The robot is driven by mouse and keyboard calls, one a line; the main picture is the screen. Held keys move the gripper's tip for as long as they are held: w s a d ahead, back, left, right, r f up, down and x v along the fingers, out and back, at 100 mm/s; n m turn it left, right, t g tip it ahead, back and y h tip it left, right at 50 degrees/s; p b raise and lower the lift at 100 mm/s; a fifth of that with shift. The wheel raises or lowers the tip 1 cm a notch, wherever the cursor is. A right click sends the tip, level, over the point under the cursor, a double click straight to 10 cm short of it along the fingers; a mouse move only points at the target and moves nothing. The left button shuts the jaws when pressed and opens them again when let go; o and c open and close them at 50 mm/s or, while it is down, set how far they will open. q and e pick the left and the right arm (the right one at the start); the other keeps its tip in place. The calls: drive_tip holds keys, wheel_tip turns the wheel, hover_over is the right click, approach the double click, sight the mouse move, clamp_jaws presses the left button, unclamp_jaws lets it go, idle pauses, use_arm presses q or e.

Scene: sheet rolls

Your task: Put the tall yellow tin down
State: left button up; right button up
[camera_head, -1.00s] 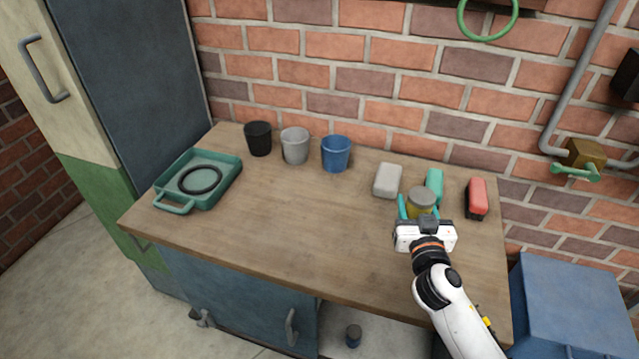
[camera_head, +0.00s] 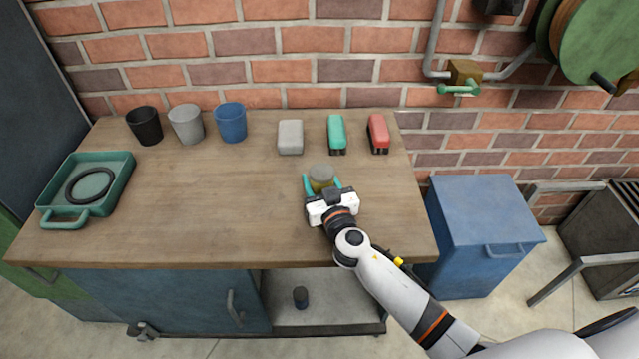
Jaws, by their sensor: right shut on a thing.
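My left gripper is not in view.
A grey block (camera_head: 290,137), a teal stapler-like item (camera_head: 337,134) and a red one (camera_head: 378,133) stand behind the tin. Black (camera_head: 145,126), grey (camera_head: 187,124) and blue (camera_head: 231,122) cups line the back left. A teal tray (camera_head: 117,181) holds a black ring (camera_head: 90,186). The bench middle is clear.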

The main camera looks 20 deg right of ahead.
drive_tip(key=shift+f, duration=0.1)
drive_tip(key=o, duration=1.2)
drive_tip(key=shift+r, duration=0.2)
drive_tip(key=shift+s+f, duration=0.15)
drive_tip(key=shift+s, duration=0.2)
drive_tip(key=s+b, duration=0.2)
drive_tip(key=s, duration=0.8)
drive_tip(key=shift+s, duration=0.35)
drive_tip(key=shift+s+d, duration=0.1)
drive_tip(key=shift+s, duration=0.25)
